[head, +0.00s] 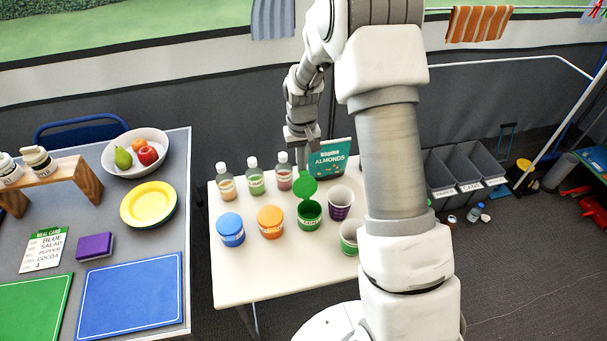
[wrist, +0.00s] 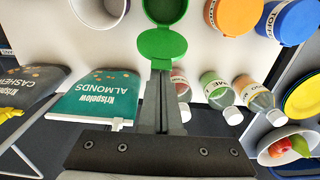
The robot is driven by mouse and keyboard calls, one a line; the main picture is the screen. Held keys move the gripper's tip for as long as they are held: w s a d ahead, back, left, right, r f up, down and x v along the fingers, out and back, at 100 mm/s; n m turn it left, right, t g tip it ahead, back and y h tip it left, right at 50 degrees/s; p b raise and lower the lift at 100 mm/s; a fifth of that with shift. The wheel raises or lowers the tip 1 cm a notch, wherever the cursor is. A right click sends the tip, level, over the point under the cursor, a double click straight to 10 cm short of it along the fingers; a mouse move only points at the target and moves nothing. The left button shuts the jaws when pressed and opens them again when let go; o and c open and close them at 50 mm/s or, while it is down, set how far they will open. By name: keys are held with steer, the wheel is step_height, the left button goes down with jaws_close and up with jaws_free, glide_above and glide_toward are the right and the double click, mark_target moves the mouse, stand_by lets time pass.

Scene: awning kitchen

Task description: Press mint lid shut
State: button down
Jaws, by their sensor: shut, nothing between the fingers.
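The green mint tub (head: 310,216) stands on the white table with its mouth open. Its round green lid (head: 306,188) is hinged at the back and stands up, open. In the wrist view the open tub (wrist: 165,8) is at the top and the lid (wrist: 162,46) hangs below it. My gripper (head: 302,166) is shut and empty, just behind the lid. In the wrist view the closed fingertips (wrist: 161,74) are at the lid's outer edge; I cannot tell whether they touch it.
Blue tub (head: 230,229) and orange tub (head: 270,221) with lids shut stand left of the mint tub. A purple cup (head: 340,202) is close on the right. Three bottles (head: 255,176) stand behind, left of the lid. An almonds bag (head: 331,158) stands behind right.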

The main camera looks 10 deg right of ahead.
steer(key=s, duration=0.6)
steer(key=shift+b, duration=0.3)
stand_by(0.8)
steer(key=shift+w+r, duration=0.1)
step_height(320, 180, up, 6)
steer(key=p, duration=0.4)
stand_by(0.5)
stand_by(0.4)
